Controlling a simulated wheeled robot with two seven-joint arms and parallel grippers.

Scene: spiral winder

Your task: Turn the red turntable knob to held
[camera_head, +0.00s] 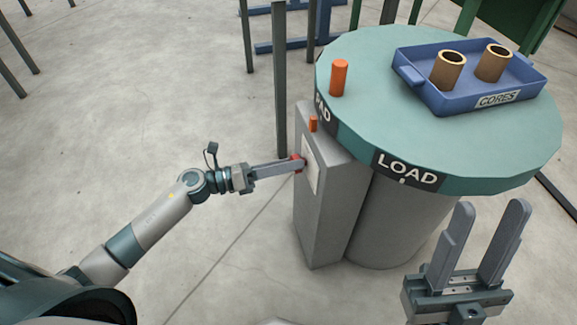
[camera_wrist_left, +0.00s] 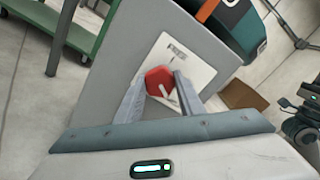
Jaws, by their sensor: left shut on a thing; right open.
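The red turntable knob (camera_head: 298,161) sits on a pale plate on the side of a grey control box (camera_head: 326,220) below the turntable (camera_head: 470,150). In the left wrist view the knob (camera_wrist_left: 160,80) lies between the two fingertips, with a white pointer at its lower right. My left gripper (camera_head: 290,165) reaches in from the left and is shut on the knob; the left wrist view shows its fingers (camera_wrist_left: 160,92) on either side. The plate's lettering is too small to read. My right gripper (camera_head: 490,225) is open and empty in front of the turntable.
The green turntable top carries a blue tray (camera_head: 450,97) labelled CORES with two brown cores (camera_head: 448,70), and an orange peg (camera_head: 339,77). A smaller orange peg (camera_head: 313,123) stands on the box. Dark posts (camera_head: 279,90) stand behind.

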